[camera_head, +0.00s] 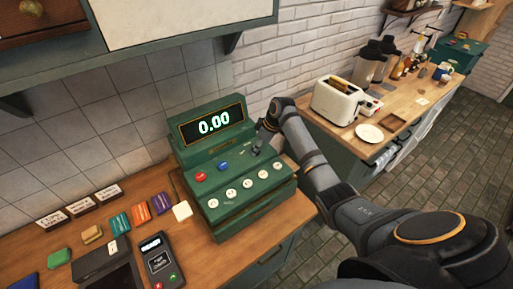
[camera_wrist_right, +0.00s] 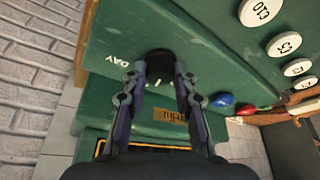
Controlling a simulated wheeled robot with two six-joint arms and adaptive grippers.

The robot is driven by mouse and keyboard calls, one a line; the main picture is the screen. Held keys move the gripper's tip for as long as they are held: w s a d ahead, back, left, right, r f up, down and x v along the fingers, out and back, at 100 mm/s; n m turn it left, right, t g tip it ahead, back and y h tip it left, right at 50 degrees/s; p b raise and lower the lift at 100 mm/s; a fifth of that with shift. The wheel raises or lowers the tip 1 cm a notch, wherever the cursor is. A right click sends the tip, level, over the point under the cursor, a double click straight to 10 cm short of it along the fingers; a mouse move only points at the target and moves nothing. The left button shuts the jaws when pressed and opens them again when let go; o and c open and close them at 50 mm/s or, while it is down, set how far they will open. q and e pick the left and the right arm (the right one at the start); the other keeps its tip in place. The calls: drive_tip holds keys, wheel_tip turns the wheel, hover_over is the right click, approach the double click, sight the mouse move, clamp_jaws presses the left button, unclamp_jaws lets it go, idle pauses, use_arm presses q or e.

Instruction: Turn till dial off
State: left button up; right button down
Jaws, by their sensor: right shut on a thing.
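The green till (camera_head: 218,150) stands on the wooden counter, its lit display (camera_head: 213,123) reading 0.00. In the right wrist view the black till dial (camera_wrist_right: 160,62) sits on the green panel (camera_wrist_right: 205,45), with white marks around it and the word DAY beside it. My right gripper (camera_head: 259,149) reaches the right side of the till's sloping face. In the wrist view its two fingers (camera_wrist_right: 160,72) are shut on the dial, one on each side. The dial's pointer position is hard to make out. My left gripper is not in view.
Red (camera_head: 200,177) and blue (camera_head: 222,166) buttons and several round white keys (camera_head: 231,195) are near the dial. A card reader (camera_head: 161,262) stands left of the till. A toaster (camera_head: 336,101) and a white plate (camera_head: 369,134) are on the right counter.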

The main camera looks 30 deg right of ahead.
drive_tip(key=n+b, duration=0.1)
drive_tip(key=n, duration=0.1)
drive_tip(key=shift+w+n+g+y, duration=0.1)
drive_tip(key=shift+n+g+y, duration=0.2)
drive_tip(key=shift+y, duration=0.1)
drive_tip(key=shift+d+n+g+b, duration=0.1)
drive_tip(key=shift+n+g+b, duration=0.6)
drive_tip(key=shift+n, duration=0.8)
drive_tip(key=c, duration=1.1)
unclamp_jaws()
drive_tip(key=shift+o, duration=0.2)
drive_tip(key=shift+y, duration=0.3)
drive_tip(key=shift+r, duration=0.1)
drive_tip(key=v, duration=1.2)
